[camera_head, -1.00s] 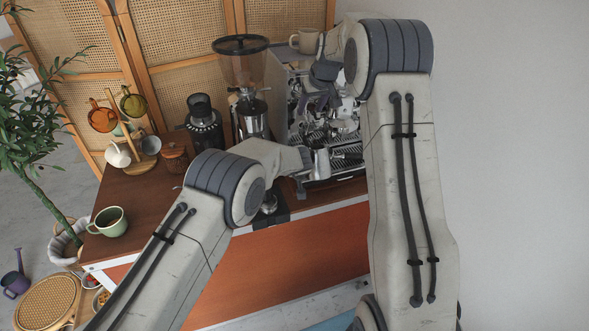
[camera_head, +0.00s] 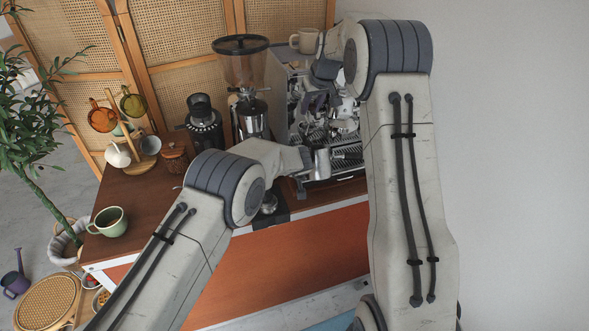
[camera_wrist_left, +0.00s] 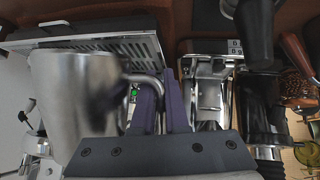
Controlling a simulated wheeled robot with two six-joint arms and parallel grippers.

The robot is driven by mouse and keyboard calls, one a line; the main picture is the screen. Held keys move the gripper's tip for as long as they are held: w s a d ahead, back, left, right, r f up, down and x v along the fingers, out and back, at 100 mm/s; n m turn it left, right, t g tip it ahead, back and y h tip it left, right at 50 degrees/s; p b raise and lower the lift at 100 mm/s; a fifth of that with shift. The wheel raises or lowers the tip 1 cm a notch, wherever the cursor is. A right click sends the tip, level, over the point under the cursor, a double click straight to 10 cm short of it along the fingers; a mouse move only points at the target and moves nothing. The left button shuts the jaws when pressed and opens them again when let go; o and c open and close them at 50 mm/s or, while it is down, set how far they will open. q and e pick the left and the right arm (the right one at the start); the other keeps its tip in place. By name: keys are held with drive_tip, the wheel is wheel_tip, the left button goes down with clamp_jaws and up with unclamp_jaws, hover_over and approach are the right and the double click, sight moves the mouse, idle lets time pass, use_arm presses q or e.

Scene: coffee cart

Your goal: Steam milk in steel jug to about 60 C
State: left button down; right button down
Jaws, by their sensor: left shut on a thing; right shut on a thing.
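The steel jug (camera_head: 322,163) is at the front of the espresso machine (camera_head: 285,95). In the left wrist view the jug (camera_wrist_left: 75,95) is large on the left, with its curved handle (camera_wrist_left: 148,79) at the purple fingers of my left gripper (camera_wrist_left: 164,95). My left gripper (camera_head: 306,160) is shut on the jug's handle. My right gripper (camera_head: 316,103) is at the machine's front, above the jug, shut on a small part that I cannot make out. The milk, the wand tip and any temperature reading are hidden.
The grinder (camera_head: 250,115) stands left of the machine. A cup (camera_head: 305,40) sits on top of the machine. A green mug (camera_head: 110,221) stands at the cart's left end, near a mug tree (camera_head: 135,125). The cart top (camera_head: 150,195) between mug and grinder is mostly clear.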

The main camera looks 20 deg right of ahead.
drive_tip(key=shift+w+r, duration=0.2)
drive_tip(key=shift+r, duration=0.45)
drive_tip(key=shift+w+r, duration=0.2)
drive_tip(key=shift+r, duration=0.5)
drive_tip(key=shift+w+r, duration=0.2)
drive_tip(key=shift+r, duration=0.45)
drive_tip(key=shift+s+f, duration=0.25)
drive_tip(key=shift+f, duration=0.15)
idle(5.6)
